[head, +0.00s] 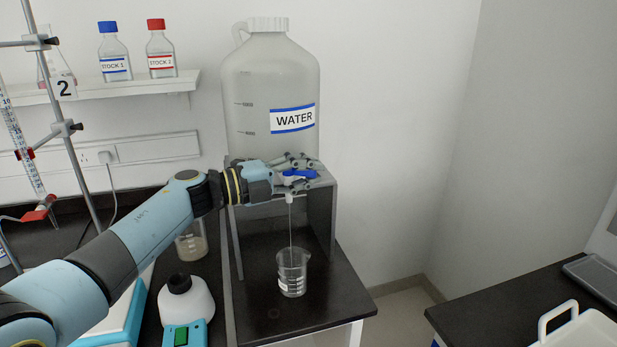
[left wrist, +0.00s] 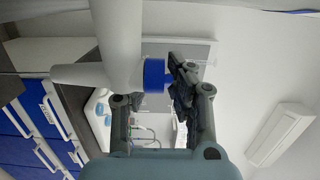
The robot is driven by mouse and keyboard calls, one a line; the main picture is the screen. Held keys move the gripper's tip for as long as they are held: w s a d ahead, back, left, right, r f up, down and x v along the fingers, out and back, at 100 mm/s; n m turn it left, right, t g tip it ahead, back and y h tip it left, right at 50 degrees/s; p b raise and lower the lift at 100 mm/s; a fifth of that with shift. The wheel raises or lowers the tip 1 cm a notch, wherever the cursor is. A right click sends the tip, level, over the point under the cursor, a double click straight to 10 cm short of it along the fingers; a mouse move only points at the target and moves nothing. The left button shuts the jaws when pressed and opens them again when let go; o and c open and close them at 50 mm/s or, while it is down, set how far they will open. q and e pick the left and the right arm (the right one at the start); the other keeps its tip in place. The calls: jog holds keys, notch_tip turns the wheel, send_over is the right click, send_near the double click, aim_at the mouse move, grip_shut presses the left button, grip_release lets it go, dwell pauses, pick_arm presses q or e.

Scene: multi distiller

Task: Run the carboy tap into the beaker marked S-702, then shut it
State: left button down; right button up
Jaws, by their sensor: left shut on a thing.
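The translucent carboy (head: 270,88) labelled WATER stands on a dark stand. Its tap has a blue handle (head: 299,173) and a pale spout (head: 290,197) pointing down. My left gripper (head: 296,164) is shut on the tap handle, and the blue part of the handle (left wrist: 154,75) also shows at the fingers in the left wrist view. A thin stream (head: 291,226) runs from the spout into a glass beaker (head: 292,278) on the black bench below. The beaker has a small white label whose writing is too small to read. My right gripper is out of view.
A clamp stand (head: 75,150) rises at far left. Stock bottles sit on the wall shelf (head: 130,88). A white tray (head: 585,332) is at lower right.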

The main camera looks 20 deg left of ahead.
pick_arm(q)
jog(key=shift+s+f+g+h, duration=0.1)
jog(key=shift+f+g+h, duration=0.05)
jog(key=shift+g+h, duration=0.2)
jog(key=c, duration=1.2)
grip_release()
jog(key=v, duration=1.2)
